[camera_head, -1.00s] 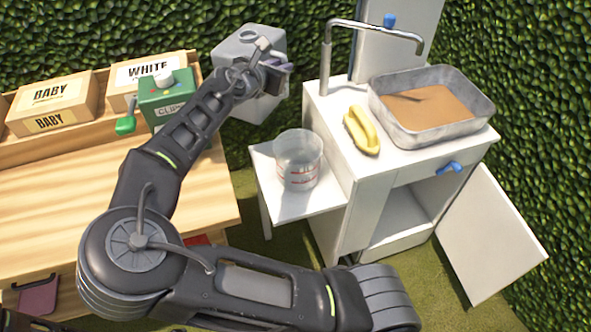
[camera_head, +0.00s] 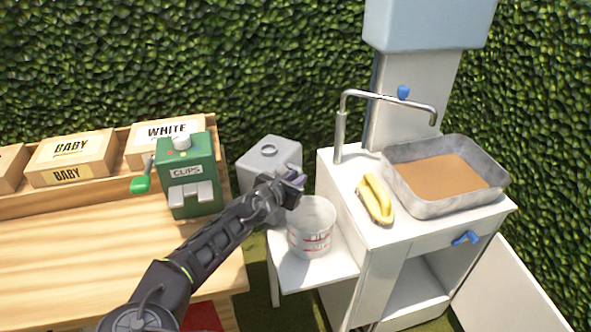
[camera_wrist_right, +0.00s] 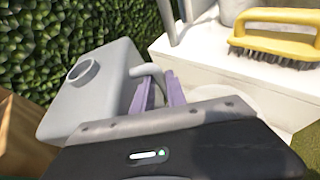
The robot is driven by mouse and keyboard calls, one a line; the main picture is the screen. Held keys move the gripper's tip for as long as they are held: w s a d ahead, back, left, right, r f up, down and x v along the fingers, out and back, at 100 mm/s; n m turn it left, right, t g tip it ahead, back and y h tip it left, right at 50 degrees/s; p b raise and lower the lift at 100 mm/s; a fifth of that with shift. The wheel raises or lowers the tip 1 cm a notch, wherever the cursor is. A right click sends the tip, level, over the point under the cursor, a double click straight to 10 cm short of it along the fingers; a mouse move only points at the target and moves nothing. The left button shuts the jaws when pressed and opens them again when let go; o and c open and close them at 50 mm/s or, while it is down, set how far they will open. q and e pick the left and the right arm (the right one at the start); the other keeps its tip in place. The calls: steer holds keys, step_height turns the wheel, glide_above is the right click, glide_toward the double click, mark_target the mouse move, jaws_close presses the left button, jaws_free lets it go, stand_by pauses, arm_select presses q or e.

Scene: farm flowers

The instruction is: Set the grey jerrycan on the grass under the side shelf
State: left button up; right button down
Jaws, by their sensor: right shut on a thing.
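The grey jerrycan (camera_head: 267,158) is in the head view, between the wooden bench and the side shelf, in front of the hedge. My right gripper (camera_head: 294,181) is shut on its handle; in the right wrist view the purple fingers (camera_wrist_right: 158,92) are at the handle loop, with the jerrycan (camera_wrist_right: 92,95) to their left. It looks tilted there. The white side shelf (camera_head: 300,275) bears a clear measuring cup (camera_head: 312,240). Some grass (camera_head: 295,312) shows below the shelf. The jerrycan's lower part is hidden by my arm. My left gripper is out of view.
The white sink unit (camera_head: 350,205) with a tap, a metal basin and a yellow brush (camera_head: 375,197) stands on the right. The wooden bench (camera_head: 60,270) with a green clips dispenser (camera_head: 188,172) and boxes is on the left. The hedge (camera_head: 250,60) closes the back.

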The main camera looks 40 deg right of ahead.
steer(key=shift+r, duration=0.1)
steer(key=shift+f, duration=1.8)
steer(key=c, duration=1.7)
jaws_free()
steer(key=shift+f, duration=0.2)
steer(key=o, duration=0.3)
steer(key=shift+o, duration=0.2)
steer(key=v, duration=1.2)
